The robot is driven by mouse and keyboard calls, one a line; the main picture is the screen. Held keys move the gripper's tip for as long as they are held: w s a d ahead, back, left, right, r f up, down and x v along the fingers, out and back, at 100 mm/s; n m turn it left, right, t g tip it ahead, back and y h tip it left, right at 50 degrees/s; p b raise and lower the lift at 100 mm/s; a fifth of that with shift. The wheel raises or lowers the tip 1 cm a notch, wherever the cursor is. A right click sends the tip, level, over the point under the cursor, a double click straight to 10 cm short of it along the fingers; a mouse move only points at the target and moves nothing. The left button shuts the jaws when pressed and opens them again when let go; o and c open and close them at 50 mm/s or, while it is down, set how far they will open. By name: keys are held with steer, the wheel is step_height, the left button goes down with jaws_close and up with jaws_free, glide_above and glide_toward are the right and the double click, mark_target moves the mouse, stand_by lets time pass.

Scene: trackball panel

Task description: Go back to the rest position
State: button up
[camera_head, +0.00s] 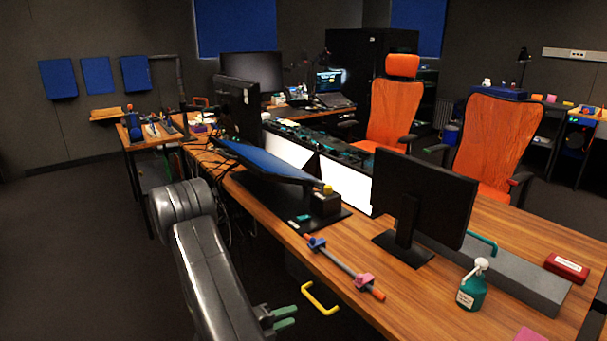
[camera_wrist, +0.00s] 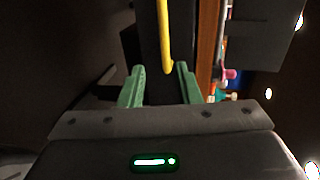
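My gripper (camera_head: 292,316) is low in front of the desk, below its near edge. In the wrist view its two green fingers (camera_wrist: 160,68) stand apart with nothing held between them. A yellow handle (camera_head: 320,301) is beyond the fingertips, below the desk edge; it also shows as a yellow bar in the wrist view (camera_wrist: 163,35), in line with the gap. I cannot tell the exact distance between them. A small black box with a yellow ball (camera_head: 327,189) on top stands on the desk beside the tilted blue-topped panel (camera_head: 262,160).
The wooden desk (camera_head: 318,256) holds a rod with blue and pink clamps (camera_head: 345,268), a black monitor (camera_head: 420,198), a green spray bottle (camera_head: 472,288) and a red box (camera_head: 567,267). Orange chairs (camera_head: 494,142) stand behind. The floor (camera_head: 75,240) at left is open.

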steer(key=v, duration=0.7)
steer(key=shift+d+p, duration=0.1)
steer(key=shift+p, duration=0.2)
